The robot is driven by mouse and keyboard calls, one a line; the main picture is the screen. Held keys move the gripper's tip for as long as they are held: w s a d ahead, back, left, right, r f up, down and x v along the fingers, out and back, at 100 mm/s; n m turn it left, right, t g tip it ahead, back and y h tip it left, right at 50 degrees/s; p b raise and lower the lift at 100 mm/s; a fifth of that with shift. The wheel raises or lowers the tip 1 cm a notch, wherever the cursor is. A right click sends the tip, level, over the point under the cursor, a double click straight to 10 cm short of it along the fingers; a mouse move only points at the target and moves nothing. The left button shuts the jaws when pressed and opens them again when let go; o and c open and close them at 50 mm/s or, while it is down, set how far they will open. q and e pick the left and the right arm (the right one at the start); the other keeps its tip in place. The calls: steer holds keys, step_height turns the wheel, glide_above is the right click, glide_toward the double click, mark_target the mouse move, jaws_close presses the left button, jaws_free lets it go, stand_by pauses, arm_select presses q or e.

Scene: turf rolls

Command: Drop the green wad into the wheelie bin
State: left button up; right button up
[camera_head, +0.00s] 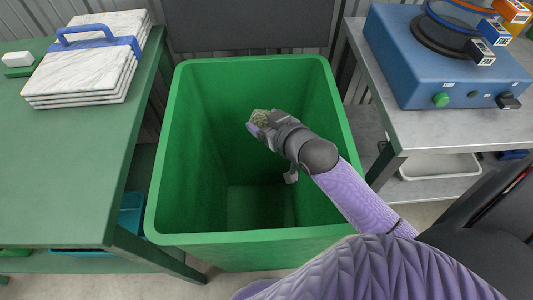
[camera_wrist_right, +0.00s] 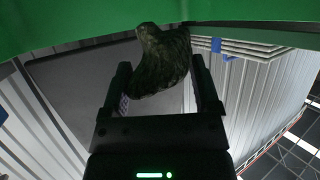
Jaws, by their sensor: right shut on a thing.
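The green wad (camera_head: 260,117) is a small mottled green lump at the tip of my right gripper (camera_head: 262,126). In the right wrist view the wad (camera_wrist_right: 164,62) shows larger and darker, between the two fingers of the right gripper (camera_wrist_right: 165,88), which is shut on it. The wheelie bin (camera_head: 250,239) is a green, open-topped bin in the middle of the head view. The right gripper and wad are over the bin's opening, inside its rim as seen from above. How high they are above the bin floor is hard to tell. My left gripper is not in view.
A green table (camera_head: 60,180) on the left carries a stack of white slabs (camera_head: 95,65) with a blue handle. A metal bench (camera_head: 440,130) on the right carries a blue machine (camera_head: 400,60) with boxes. A dark panel (camera_head: 250,25) stands behind the bin.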

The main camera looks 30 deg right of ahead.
steer(key=shift+r, duration=0.1)
steer(key=o, duration=1.1)
steer(key=shift+c, duration=0.2)
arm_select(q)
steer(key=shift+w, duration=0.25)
arm_select(e)
steer(key=shift+o, duration=0.3)
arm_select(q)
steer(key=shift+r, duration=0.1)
arm_select(e)
steer(key=shift+s, duration=0.1)
arm_select(q)
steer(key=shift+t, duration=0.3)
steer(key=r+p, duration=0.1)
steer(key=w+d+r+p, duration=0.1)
steer(key=p, duration=0.1)
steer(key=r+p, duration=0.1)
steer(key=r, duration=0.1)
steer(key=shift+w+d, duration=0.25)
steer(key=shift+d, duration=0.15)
arm_select(e)
steer(key=v, duration=0.9)
steer(key=shift+s+r, duration=0.15)
steer(key=shift+s, duration=0.2)
